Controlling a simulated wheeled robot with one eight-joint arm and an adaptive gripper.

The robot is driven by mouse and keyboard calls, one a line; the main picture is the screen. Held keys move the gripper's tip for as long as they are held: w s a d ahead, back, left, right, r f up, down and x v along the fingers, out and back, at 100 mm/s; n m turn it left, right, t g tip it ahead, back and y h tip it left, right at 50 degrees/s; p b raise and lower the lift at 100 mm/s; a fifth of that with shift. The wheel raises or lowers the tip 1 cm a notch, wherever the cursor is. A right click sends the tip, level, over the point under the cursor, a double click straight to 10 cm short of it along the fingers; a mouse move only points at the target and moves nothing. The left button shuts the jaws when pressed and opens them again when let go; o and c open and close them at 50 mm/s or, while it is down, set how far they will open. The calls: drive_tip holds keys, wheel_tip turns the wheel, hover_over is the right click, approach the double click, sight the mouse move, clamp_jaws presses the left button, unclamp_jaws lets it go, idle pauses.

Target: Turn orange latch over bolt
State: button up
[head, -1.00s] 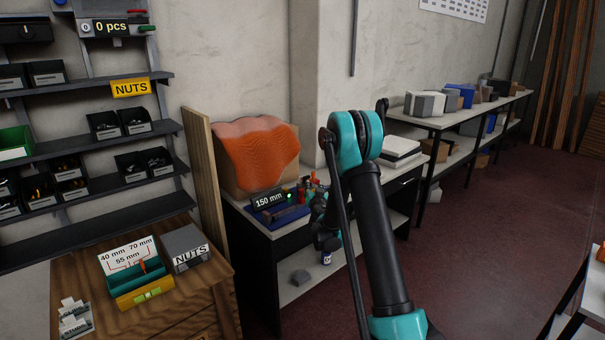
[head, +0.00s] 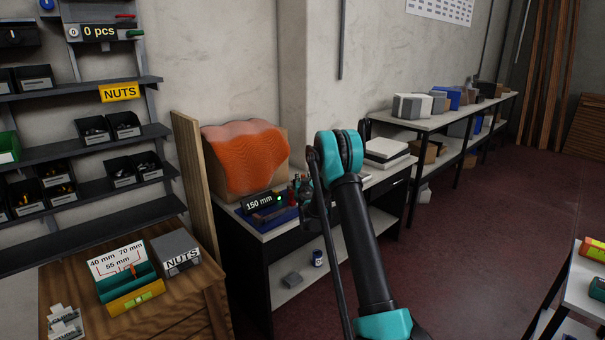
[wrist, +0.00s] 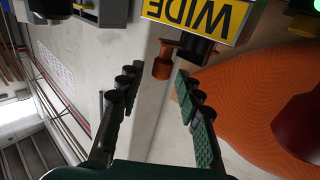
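The orange latch (wrist: 162,65) shows in the wrist view just beyond my fingertips, near the middle of the upper half. The latch lies ahead of the gap, and I see no clear contact. In the head view my arm hides most of this spot, and I cannot make out the latch there.
The orange wavy surface (wrist: 250,90) is close on the right in the wrist view; it also shows on the bench in the head view (head: 245,160). A dark red rounded object (wrist: 300,125) is at the right edge. A "150 mm" display (head: 259,201) stands on the bench.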

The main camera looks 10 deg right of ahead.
drive_tip(key=w, duration=0.5)
drive_tip(key=shift+w+d, duration=0.1)
drive_tip(key=shift+w, duration=0.3)
drive_tip(key=shift+c, duration=0.3)
clamp_jaws()
